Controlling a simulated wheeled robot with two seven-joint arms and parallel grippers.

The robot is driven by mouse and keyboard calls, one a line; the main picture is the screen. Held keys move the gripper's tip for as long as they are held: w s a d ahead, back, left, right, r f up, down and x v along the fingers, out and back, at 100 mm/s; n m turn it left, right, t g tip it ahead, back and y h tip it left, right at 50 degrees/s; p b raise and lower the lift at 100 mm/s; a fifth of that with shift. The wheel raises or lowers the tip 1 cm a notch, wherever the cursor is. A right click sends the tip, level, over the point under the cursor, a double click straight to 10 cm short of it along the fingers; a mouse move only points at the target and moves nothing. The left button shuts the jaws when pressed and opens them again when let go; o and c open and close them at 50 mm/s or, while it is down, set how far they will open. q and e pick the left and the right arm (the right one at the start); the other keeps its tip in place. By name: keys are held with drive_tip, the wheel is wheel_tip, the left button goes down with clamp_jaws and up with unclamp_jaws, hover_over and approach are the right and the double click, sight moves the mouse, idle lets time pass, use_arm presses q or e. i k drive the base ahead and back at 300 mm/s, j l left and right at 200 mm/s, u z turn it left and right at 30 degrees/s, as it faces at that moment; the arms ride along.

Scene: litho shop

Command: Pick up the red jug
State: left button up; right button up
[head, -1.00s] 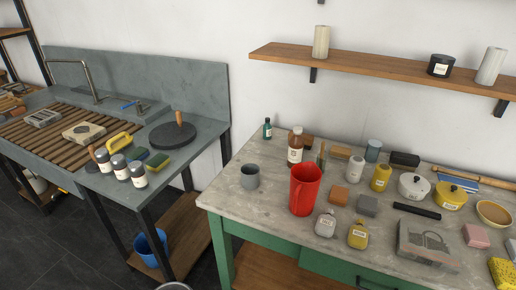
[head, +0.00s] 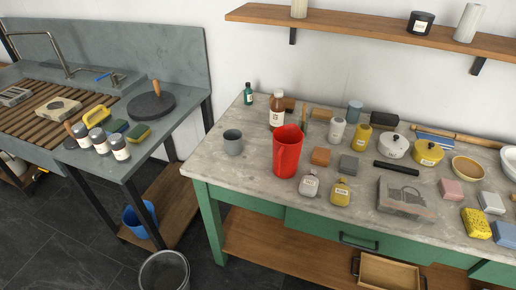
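The red jug (head: 287,153) stands upright on the grey top of the green table (head: 217,170), near its front left part. Neither of my grippers is in view.
The tabletop's front left corner is clear. A wall shelf (head: 355,32) hangs above. A grey bucket (head: 164,272) stands on the floor, left of the table, and a sink bench (head: 180,125) stands beyond.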

sight(288, 140)
drive_tip(key=k+l+u, duration=0.2)
drive_tip(key=l+u, duration=0.15)
drive_tip(key=l, duration=0.2)
drive_tip(key=k+l+u, duration=0.35)
drive_tip(key=l, duration=0.15)
drive_tip(key=k+l+u, duration=0.2)
drive_tip(key=l+u, duration=0.15)
drive_tip(key=l, duration=0.1)
